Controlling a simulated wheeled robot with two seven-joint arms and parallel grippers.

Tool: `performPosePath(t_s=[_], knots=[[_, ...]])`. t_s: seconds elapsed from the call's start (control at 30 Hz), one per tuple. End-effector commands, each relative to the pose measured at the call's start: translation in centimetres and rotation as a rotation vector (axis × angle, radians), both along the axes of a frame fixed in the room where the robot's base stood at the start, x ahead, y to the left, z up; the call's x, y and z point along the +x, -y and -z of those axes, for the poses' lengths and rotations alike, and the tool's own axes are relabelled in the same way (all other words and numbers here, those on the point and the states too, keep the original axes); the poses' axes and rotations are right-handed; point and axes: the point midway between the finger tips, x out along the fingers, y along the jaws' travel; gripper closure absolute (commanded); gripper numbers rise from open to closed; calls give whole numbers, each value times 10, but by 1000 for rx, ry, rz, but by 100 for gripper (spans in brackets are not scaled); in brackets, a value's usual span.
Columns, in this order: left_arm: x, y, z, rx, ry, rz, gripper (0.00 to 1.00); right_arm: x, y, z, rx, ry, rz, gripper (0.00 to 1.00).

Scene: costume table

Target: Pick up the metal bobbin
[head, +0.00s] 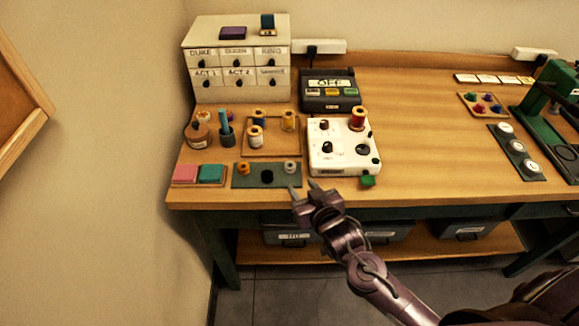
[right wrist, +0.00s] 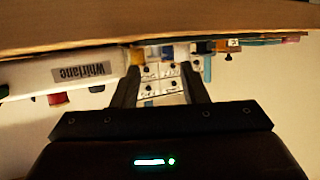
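A small grey metal bobbin (head: 290,167) stands at the right end of a dark green tray (head: 280,183) near the table's front edge. A copper-orange bobbin (head: 243,168) stands at the tray's left, with a dark round spot (head: 267,177) between them. My right gripper (head: 304,187) is open and empty at the front edge, just in front and slightly right of the metal bobbin. The right wrist view, upside down, shows its two spread fingers (right wrist: 162,90) with nothing between them; I cannot make out the metal bobbin there. My left gripper is not in view.
A white winder box (head: 343,160) with a red spool (head: 358,118) stands right of the tray. A green block (head: 367,181) lies by its front. Behind the tray is a wooden spool tray (head: 270,152); pink and teal pads (head: 198,174) lie left. The table's centre right is clear.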

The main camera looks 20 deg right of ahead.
Motion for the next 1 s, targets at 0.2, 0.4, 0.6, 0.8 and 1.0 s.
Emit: performPosePath(t_s=[0.2,0.4,0.6,0.8,1.0], knots=[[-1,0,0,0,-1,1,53,13,2,-4,5,112,-14,60],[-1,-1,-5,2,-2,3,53,32,1,-2,7,121,-13,60],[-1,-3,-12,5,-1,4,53,50,0,2,6,118,-14,60],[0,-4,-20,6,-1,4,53,76,-1,11,7,119,-14,60],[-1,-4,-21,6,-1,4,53,87,-3,15,7,117,-15,60]])
